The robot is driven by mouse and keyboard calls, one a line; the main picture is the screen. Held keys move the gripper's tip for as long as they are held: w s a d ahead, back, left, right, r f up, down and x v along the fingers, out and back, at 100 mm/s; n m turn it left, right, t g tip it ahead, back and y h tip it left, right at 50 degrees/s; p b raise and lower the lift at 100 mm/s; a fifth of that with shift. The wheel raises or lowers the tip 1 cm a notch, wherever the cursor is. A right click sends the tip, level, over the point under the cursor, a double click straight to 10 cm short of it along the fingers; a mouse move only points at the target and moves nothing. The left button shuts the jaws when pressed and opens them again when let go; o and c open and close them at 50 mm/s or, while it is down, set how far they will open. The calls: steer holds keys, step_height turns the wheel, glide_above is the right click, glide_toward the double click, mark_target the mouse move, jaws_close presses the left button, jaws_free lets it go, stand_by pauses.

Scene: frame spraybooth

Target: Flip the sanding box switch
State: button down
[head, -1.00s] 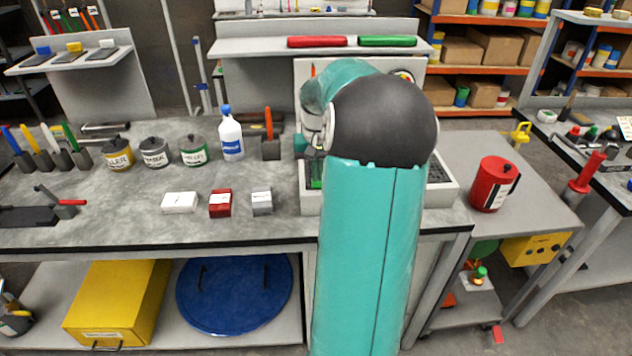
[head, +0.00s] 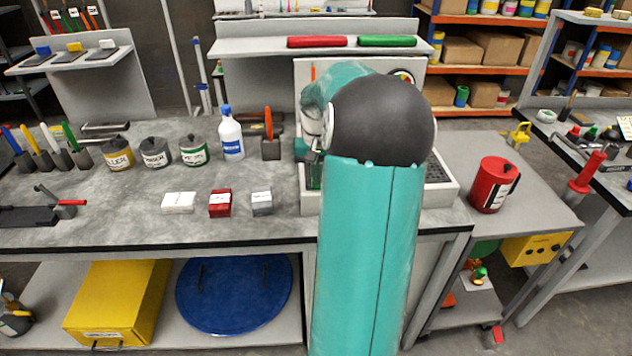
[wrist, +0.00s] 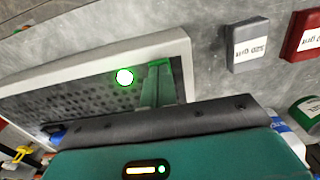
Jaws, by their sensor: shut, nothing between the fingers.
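The sanding box (head: 436,206) is a pale grey tray with a dark perforated bed, on the bench behind my arm. In the wrist view its pale rim (wrist: 120,43) runs across the upper left. A round green light (wrist: 124,77) glows against the perforated bed. My gripper (wrist: 159,66) is shut and empty, its green fingers side by side over the box, close to the rim. I cannot tell whether they touch it. I cannot make out the switch in either view. My arm hides much of the box in the head view.
White, red (head: 220,204) and grey (head: 262,203) blocks sit left of the box. A white bottle (head: 231,138) and several lidded tins stand behind them. A red canister (head: 492,186) stands on the right-hand table. The front bench top is mostly clear.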

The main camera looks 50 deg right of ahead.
steer(key=shift+f, duration=0.45)
stand_by(0.3)
steer(key=shift+r, duration=3.55)
